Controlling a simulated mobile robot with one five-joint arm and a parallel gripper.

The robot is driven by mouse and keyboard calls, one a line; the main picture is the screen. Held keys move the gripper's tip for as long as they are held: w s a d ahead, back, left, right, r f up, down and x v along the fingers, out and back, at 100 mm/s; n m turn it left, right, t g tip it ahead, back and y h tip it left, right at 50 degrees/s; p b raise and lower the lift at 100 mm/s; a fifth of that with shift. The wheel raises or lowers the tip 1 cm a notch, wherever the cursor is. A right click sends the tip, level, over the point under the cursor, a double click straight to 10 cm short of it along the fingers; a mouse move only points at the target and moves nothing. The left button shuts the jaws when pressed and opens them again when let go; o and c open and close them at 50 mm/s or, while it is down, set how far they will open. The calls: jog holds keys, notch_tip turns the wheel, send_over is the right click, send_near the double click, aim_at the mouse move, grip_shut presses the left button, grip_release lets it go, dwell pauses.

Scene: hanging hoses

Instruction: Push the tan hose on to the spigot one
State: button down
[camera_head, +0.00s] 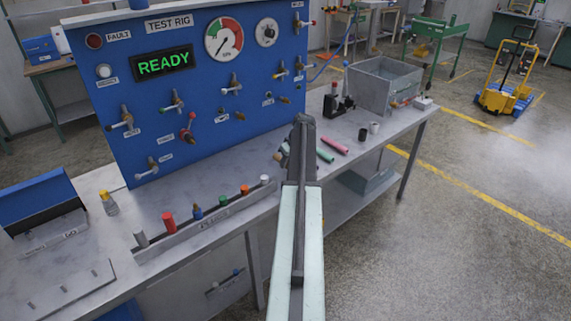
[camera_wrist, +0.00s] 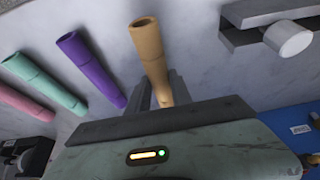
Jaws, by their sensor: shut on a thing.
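The tan hose (camera_wrist: 150,50) is in my gripper (camera_wrist: 161,92) in the wrist view. Its free end points up in that picture, away from my wrist. In the head view only a small tan tip (camera_head: 277,157) shows at the left of my gripper (camera_head: 285,152), over the bench. My arm hides most of the fingers there. Several spigots stick out of the blue test rig panel (camera_head: 150,92), one of them at the lower left (camera_head: 153,164). Their small labels are too blurred to read, so I cannot tell which is spigot one. The tan tip is apart from the panel.
Purple (camera_wrist: 92,68), green (camera_wrist: 45,82) and pink (camera_wrist: 22,103) hoses lie on the bench in the wrist view. A rack of coloured pieces (camera_head: 205,222) runs along the bench front. A metal bin (camera_head: 383,84) stands at the right.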

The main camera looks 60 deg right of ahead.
jog(key=s+a+r, duration=0.1)
jog(key=s+a, duration=0.1)
jog(key=s, duration=0.5)
jog(key=s+a+r+p, duration=0.1)
jog(key=s+a, duration=0.2)
jog(key=s, duration=0.5)
